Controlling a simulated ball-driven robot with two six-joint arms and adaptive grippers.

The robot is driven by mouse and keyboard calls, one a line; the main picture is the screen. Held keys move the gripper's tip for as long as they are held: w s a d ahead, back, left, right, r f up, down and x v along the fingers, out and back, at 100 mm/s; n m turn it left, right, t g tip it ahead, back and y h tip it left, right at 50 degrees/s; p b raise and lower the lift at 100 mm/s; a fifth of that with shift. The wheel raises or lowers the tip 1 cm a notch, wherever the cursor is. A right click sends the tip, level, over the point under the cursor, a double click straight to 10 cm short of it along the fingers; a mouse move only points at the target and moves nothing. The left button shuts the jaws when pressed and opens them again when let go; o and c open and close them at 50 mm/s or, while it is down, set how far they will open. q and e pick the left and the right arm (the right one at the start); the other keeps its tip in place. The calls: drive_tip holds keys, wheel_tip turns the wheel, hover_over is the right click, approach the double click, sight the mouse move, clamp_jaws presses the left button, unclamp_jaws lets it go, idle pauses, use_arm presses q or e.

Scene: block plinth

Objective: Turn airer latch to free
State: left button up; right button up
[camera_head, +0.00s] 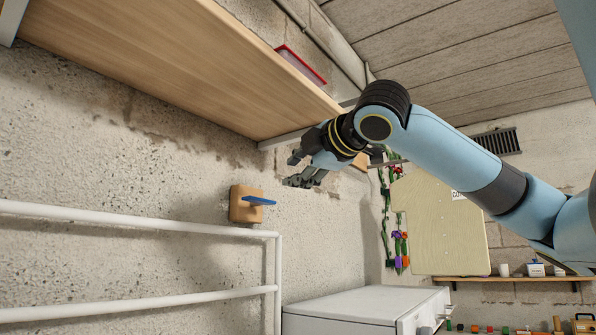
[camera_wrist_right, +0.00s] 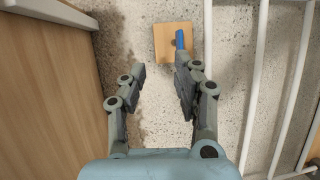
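The airer latch is a blue lever (camera_head: 259,200) on a wooden block (camera_head: 240,207) fixed to the concrete wall. In the head view the lever points right, roughly level. The lever (camera_wrist_right: 180,40) and block (camera_wrist_right: 165,54) also show in the right wrist view, ahead of the fingertips. My right gripper (camera_head: 291,170) is open and empty, up and to the right of the latch, apart from it. In the wrist view the right gripper (camera_wrist_right: 160,78) has its fingers spread, with the lever nearly in line with one finger. The white airer rails (camera_head: 130,221) run just below the block. My left gripper is not in view.
A wooden shelf (camera_head: 170,60) hangs above the latch, close to my right gripper, with a red-rimmed tray (camera_head: 300,66) on it. A white appliance (camera_head: 360,305) stands below right. A board (camera_head: 440,220) and artificial flowers (camera_head: 398,240) hang farther right. The wall around the latch is clear.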

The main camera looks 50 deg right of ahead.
idle(0.4)
